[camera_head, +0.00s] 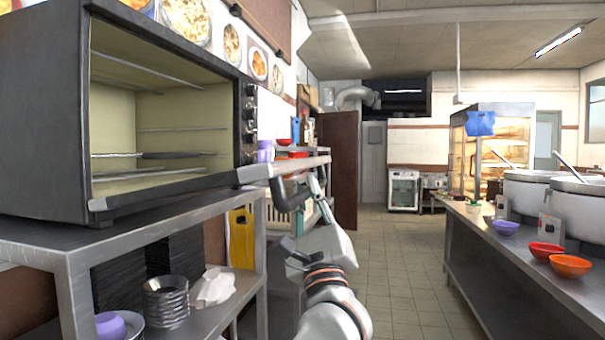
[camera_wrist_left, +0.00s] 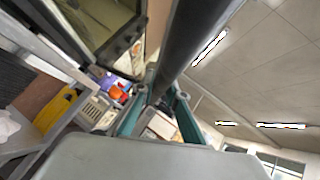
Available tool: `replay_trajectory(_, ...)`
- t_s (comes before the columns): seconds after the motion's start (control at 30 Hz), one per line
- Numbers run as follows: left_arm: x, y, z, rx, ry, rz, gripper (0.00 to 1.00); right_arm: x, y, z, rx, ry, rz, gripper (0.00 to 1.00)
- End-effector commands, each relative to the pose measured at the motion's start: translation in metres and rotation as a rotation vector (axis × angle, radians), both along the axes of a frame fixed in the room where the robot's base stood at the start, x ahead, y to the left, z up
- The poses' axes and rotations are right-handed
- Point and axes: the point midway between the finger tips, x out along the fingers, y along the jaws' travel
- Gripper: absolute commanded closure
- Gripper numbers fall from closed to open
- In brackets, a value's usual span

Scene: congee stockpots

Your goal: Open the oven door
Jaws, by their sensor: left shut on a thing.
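The oven (camera_head: 165,110) stands on a metal shelf at the left, its front open and its wire racks showing inside. Its door (camera_head: 290,165) is lowered to about level and is seen nearly edge-on. The dark door handle (camera_head: 283,200) hangs under the door's outer edge. My left gripper (camera_head: 318,190) is at the handle's far part, shut on it. In the left wrist view the handle is a thick dark bar (camera_wrist_left: 200,38) running between the two fingers of my left gripper (camera_wrist_left: 157,105). My right gripper is in neither view.
The metal shelf (camera_head: 65,250) under the oven holds a stack of bowls (camera_head: 166,300) and a purple bowl (camera_head: 110,325). A counter (camera_head: 500,265) with stockpots (camera_head: 585,210) and colored bowls runs along the right. The tiled floor (camera_head: 400,265) between is clear.

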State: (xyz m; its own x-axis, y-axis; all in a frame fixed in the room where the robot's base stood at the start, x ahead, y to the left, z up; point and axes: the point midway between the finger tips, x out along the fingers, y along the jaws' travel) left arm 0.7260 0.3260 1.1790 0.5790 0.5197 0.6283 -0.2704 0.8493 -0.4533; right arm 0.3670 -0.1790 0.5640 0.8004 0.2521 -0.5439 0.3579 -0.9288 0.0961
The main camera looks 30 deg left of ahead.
Motion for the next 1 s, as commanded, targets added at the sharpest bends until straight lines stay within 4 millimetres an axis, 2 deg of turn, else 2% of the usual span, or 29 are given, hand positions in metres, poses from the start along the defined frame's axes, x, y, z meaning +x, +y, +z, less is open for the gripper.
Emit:
replay_trajectory(0.03,0.006,0.0,-0.018,-0.003,0.01,-0.001,1.0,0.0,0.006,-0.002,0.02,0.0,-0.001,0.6)
replay_trajectory(0.3,0.01,0.004,-0.045,-0.006,0.002,-0.002,1.0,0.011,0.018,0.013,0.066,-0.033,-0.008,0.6)
replay_trajectory(0.93,0.011,0.005,-0.057,-0.007,0.005,-0.003,1.0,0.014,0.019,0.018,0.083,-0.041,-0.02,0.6)
replay_trajectory(0.97,0.011,0.005,-0.057,-0.007,0.005,-0.002,0.79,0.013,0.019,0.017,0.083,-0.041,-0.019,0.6)
replay_trajectory(1.0,0.011,0.005,-0.058,-0.007,0.005,-0.002,0.69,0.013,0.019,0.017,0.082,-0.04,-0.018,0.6)
